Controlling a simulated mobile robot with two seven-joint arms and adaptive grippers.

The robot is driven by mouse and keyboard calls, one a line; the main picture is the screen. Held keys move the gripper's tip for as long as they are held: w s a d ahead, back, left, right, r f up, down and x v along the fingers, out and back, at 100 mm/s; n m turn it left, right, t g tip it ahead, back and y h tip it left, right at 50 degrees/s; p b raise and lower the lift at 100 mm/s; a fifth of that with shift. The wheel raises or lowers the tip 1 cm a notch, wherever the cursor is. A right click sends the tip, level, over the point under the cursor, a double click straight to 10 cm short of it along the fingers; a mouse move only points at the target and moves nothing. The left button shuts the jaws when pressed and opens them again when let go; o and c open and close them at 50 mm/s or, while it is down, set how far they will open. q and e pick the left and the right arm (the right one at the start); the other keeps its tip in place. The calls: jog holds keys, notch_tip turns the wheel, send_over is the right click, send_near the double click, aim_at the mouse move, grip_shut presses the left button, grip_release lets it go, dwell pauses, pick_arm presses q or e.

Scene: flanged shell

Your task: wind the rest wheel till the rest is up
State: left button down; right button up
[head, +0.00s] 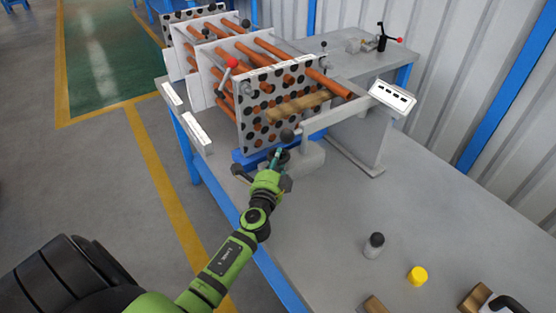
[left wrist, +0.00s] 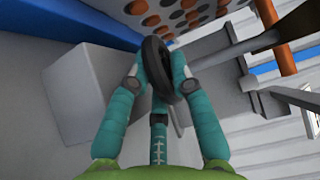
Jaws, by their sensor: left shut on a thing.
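The rest wheel is a dark round handwheel (left wrist: 157,66), with its rim seen nearly edge-on in the left wrist view. My left gripper (left wrist: 156,78) is shut on it, with teal fingers on either side of the rim. In the head view my left gripper (head: 277,160) reaches the low front of the flanged shell, and the wheel is mostly hidden there. The shell has a perforated end plate (head: 284,82) and orange tubes (head: 270,47). Which part is the rest, and how high it stands, I cannot tell. My right gripper is not in view.
The grey bench (head: 420,190) has free room to the right. A grey cylinder (head: 374,245), a yellow cap (head: 417,276) and wooden pieces (head: 475,297) stand near the front. A white panel (head: 391,95) is right of the shell. A red-handled lever (head: 229,70) stands at the shell.

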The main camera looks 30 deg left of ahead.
pick_arm(q)
jog(key=m+h, duration=0.1)
jog(key=h, duration=0.1)
jog(key=m+t+h, duration=0.1)
jog(key=m+h, duration=0.1)
jog(key=shift+a+f+h+b, duration=0.1)
jog(key=shift+a+h+b, duration=0.1)
jog(key=shift+h+b, duration=0.15)
jog(key=shift+a+m+h+b, duration=0.15)
jog(key=shift+m+h+b, duration=0.25)
jog(key=shift+m+h, duration=0.6)
jog(key=m+h+b, duration=0.2)
jog(key=h, duration=0.2)
jog(key=shift+a+f+h, duration=0.1)
jog(key=shift+h, duration=0.25)
jog(key=shift+m+g+h+b, duration=0.6)
jog(key=shift+m+h+b, duration=0.2)
jog(key=shift+m+h, duration=0.15)
jog(key=shift+r, duration=0.2)
jog(key=shift+h, duration=0.25)
jog(key=c, duration=1.1)
grip_release()
